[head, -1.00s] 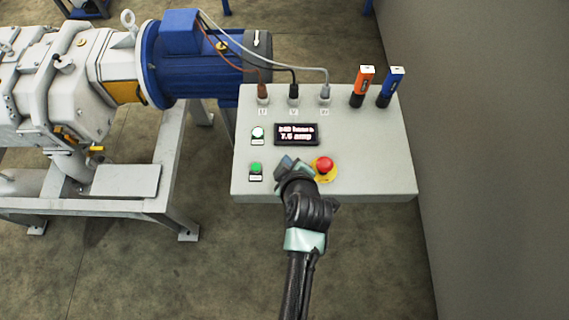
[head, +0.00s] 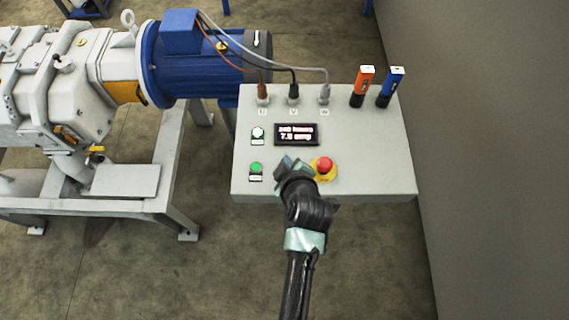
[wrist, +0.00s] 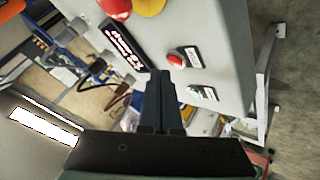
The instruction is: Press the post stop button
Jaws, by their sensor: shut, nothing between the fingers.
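A small red button (wrist: 176,59) with a label beside it is on the sloped panel in the wrist view; it looks like the stop button, but its label is too small to read. In the head view my gripper hides that spot. My gripper (head: 286,163) is shut and empty, over the panel between the green button (head: 256,168) and the red mushroom button on a yellow base (head: 324,166). In the wrist view its fingertips (wrist: 160,73) are just beside the red button. I cannot tell whether they touch the panel.
The grey control panel (head: 370,145) carries a lit display (head: 297,134), a white button (head: 258,132), cable plugs and two upright testers, orange (head: 362,86) and blue (head: 391,87). A blue motor (head: 200,75) is behind left. A wall stands right.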

